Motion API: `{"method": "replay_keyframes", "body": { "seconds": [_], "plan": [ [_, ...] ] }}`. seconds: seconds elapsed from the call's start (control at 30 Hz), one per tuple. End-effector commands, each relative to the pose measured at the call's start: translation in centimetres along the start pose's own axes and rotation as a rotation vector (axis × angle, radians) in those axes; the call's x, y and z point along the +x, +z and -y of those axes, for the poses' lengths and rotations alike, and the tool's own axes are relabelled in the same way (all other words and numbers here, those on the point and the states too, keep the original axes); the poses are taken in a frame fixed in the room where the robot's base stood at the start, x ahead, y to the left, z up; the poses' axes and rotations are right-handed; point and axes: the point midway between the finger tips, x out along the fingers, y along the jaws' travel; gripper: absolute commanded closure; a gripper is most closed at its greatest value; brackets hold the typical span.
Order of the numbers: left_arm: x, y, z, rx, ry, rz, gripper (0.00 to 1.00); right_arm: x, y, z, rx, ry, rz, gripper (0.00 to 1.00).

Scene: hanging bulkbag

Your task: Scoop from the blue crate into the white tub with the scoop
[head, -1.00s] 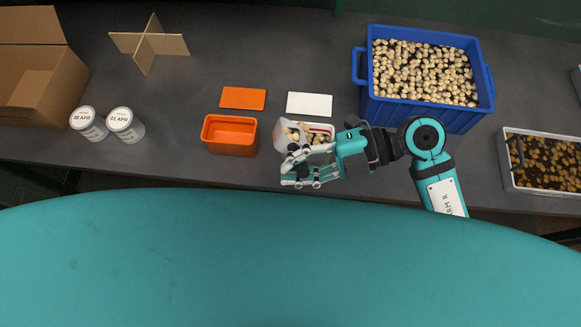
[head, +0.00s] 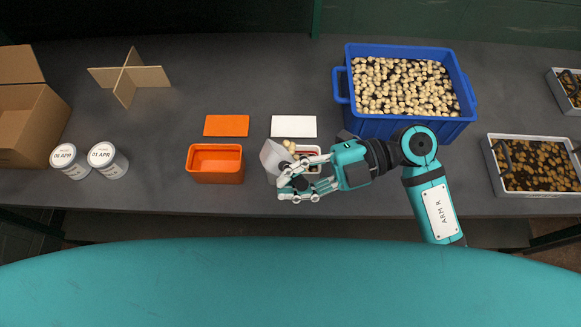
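The blue crate (head: 345,113) stands at the upper right, full of pale, roundish pieces. The white tub (head: 313,152) is partly hidden behind my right gripper (head: 290,188); some red shows inside it. That gripper is shut on the scoop (head: 271,157), a pale translucent piece tilted at the tub's left side. A few pale pieces (head: 290,146) show at the scoop's mouth over the tub. The gripper hides the scoop's handle and much of the tub. My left gripper is not in view.
An orange tub (head: 216,176) stands left of the white tub. An orange lid (head: 226,125) and a white lid (head: 294,126) lie behind. Two labelled jars (head: 108,160), a cardboard box (head: 32,125) and a crossed divider (head: 127,77) are left. Grey trays (head: 492,160) are right.

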Motion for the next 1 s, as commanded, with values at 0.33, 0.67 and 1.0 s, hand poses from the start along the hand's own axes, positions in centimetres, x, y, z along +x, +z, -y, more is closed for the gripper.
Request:
{"method": "replay_keyframes", "body": {
  "seconds": [0.33,0.67,1.0],
  "plan": [
    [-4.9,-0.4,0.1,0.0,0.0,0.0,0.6,-0.4,-1.7,-1.9,-0.124,-0.141,0.145,1.0],
    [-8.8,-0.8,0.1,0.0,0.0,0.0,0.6,-0.7,-2.8,-3.2,-0.238,-0.272,0.279,1.0],
    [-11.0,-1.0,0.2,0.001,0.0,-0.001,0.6,-0.8,-4.4,-5.1,-0.443,-0.488,0.506,1.0]
  ]
}}
